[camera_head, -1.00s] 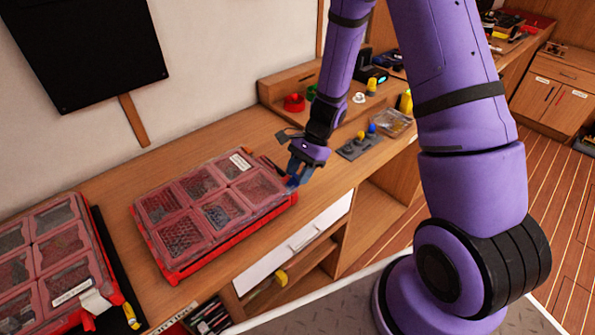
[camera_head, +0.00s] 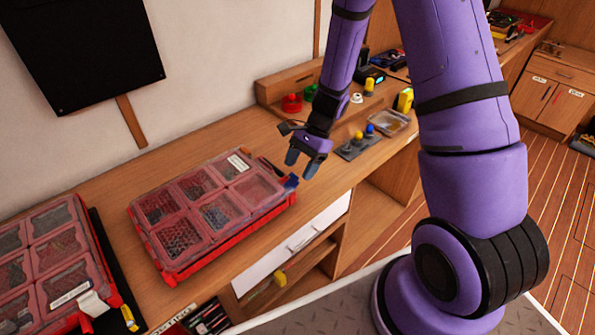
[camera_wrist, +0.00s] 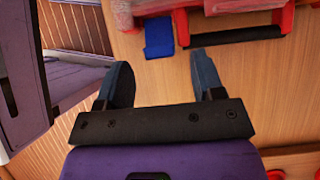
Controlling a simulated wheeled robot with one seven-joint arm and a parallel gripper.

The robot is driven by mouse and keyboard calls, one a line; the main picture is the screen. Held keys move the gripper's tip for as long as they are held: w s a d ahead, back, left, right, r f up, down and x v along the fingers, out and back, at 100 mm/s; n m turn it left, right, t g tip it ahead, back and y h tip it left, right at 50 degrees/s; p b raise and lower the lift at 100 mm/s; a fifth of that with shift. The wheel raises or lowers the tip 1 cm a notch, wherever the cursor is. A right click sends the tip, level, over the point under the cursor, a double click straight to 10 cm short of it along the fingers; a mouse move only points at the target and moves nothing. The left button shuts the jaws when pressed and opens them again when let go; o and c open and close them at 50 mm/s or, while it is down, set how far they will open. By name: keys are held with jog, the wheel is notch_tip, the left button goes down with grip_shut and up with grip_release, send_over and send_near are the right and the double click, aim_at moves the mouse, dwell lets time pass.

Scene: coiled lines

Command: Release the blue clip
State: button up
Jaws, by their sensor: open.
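The red organizer case (camera_head: 172,262) with clear lid compartments lies shut on the wooden bench. The blue clip (camera_head: 291,182) is at its right end, near the front corner. In the wrist view the blue clip (camera_wrist: 158,38) sticks out from the case's edge, beside the black handle (camera_wrist: 235,36). My gripper (camera_head: 301,165) is open and empty, just above and beyond the clip, apart from it. In the wrist view my gripper (camera_wrist: 161,62) has bare bench between its fingers, with the clip past the fingertips.
A second red case (camera_head: 50,262) with a yellow clip (camera_head: 129,318) lies at the left. Behind my gripper are a grey holder with knobs (camera_head: 358,146), a clear box (camera_head: 390,122) and a wooden shelf (camera_head: 290,85). The bench front edge is close to the case.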

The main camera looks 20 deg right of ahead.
jog(key=v, duration=0.8)
jog(key=shift+d+r, duration=0.2)
jog(key=shift+r, duration=0.05)
jog(key=shift+r, duration=0.1)
jog(key=s+r+n+t+h, duration=0.2)
jog(key=s+r+n, duration=0.4)
jog(key=r, duration=0.5)
jog(key=s+r+n+t+h, duration=0.2)
jog(key=s+r+n, duration=0.2)
jog(key=s+r, duration=0.6)
jog(key=s+r+n+t+h, duration=0.2)
jog(key=s+r+n+t, duration=0.1)
jog(key=s+r, duration=0.3)
jog(key=shift+s+d+n, duration=0.15)
jog(key=shift+s+n, duration=0.35)
jog(key=shift+n, duration=0.2)
jog(key=shift+r, duration=0.15)
